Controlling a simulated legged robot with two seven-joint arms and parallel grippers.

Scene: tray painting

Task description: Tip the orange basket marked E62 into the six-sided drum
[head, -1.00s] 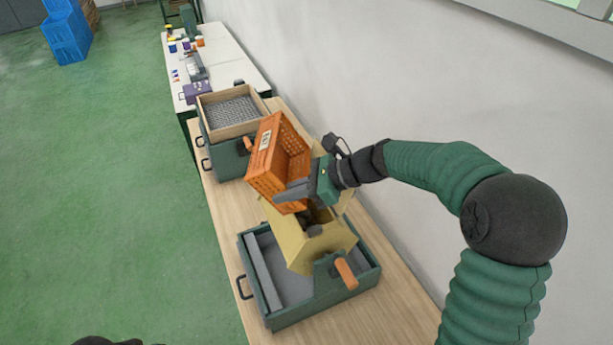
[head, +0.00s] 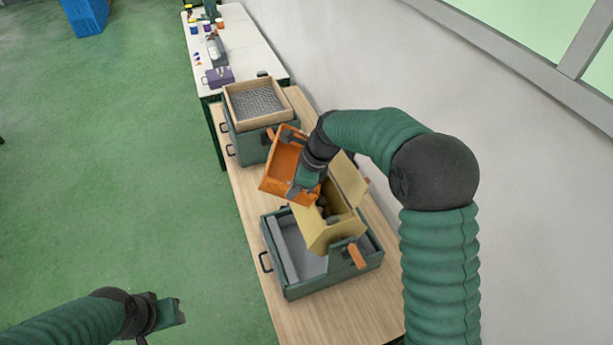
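The orange basket (head: 277,168) hangs tilted above the yellow six-sided drum (head: 335,234), at its upper left. My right gripper (head: 298,190) is shut on the basket's near right side. The basket's open side faces up and toward the right; I see orange inner wall, and the gripper hides part of the inside. No E62 mark is readable now. The drum's flap (head: 348,180) stands open, and small dark pieces show in its opening. My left gripper (head: 165,315) is low at the left, over the floor and away from the table; its finger gap is unclear.
The drum sits in a green tray frame (head: 290,294) with an orange handle (head: 357,256) on the wooden table (head: 240,205). Behind it a wooden-framed sieve (head: 232,106) rests on a green box. A wall runs close along the right.

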